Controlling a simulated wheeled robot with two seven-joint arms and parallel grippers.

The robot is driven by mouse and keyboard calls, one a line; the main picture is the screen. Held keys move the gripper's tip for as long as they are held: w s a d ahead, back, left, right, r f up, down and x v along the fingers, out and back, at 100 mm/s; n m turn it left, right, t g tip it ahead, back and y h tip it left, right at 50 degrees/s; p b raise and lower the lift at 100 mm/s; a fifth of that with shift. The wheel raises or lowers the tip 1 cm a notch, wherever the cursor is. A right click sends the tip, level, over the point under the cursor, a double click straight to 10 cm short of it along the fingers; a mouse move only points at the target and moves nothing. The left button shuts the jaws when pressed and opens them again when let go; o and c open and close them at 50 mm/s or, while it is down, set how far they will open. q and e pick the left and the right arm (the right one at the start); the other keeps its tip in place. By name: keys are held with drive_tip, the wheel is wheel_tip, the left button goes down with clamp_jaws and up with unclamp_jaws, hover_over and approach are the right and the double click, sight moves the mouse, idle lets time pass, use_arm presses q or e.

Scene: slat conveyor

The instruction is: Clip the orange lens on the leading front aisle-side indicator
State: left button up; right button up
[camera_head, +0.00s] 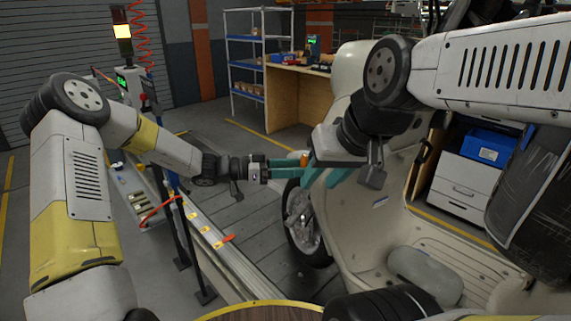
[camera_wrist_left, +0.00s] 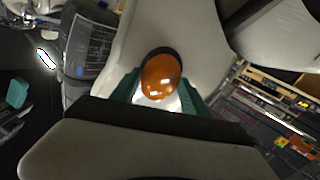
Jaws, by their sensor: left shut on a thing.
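The orange lens (camera_wrist_left: 161,78) sits between the teal fingers of my left gripper (camera_wrist_left: 160,98) in the left wrist view. A small orange patch of the lens (camera_head: 304,159) shows at those fingertips in the head view. A dark rounded rim (camera_wrist_left: 158,50) on the cream scooter body shows right behind the lens; I cannot tell whether the lens touches it. The cream scooter (camera_head: 347,75) stands to the right of my left gripper (camera_head: 297,167). My right gripper (camera_head: 317,186) is just below and right of it, its teal fingers apart and nothing visible between them.
The scooter's front wheel (camera_head: 303,218) is below the grippers. A rail with orange and yellow marks (camera_head: 205,232) runs along the left. A wooden workbench (camera_head: 292,97), a blue shelf rack (camera_head: 243,65) and a white drawer cabinet (camera_head: 462,180) stand behind. The floor between rail and wheel is clear.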

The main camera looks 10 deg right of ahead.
use_arm(q)
drive_tip(key=shift+f, duration=0.1)
drive_tip(key=shift+d, duration=0.25)
idle(0.5)
drive_tip(key=o, duration=1.4)
drive_tip(key=shift+a, duration=0.1)
drive_tip(key=a, duration=0.7)
drive_tip(key=shift+w+a, duration=0.1)
drive_tip(key=shift+a, duration=0.2)
